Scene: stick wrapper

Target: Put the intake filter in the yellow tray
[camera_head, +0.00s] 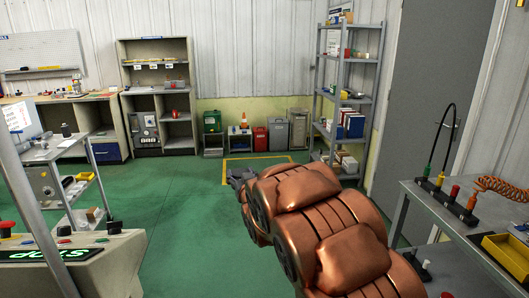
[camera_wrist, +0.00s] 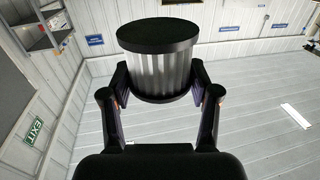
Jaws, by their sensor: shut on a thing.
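The intake filter (camera_wrist: 158,70) is a short cylinder with black end caps and a pale, ribbed middle. In the wrist view it sits between the two fingers of my gripper (camera_wrist: 158,88), which is shut on it. In the head view my gripper (camera_head: 238,178) is partly hidden behind my copper-coloured arm, and I cannot make out the filter there. The yellow tray (camera_head: 510,254) lies on the grey workbench at the right edge of the head view. My gripper is well to the left of the tray and apart from it.
The grey workbench (camera_head: 425,197) also carries several coloured knobs, a black cable and an orange coiled hose (camera_head: 500,187). A control console (camera_head: 75,262) stands at the lower left. Shelves line the back wall. The green floor (camera_head: 185,215) in the middle is clear.

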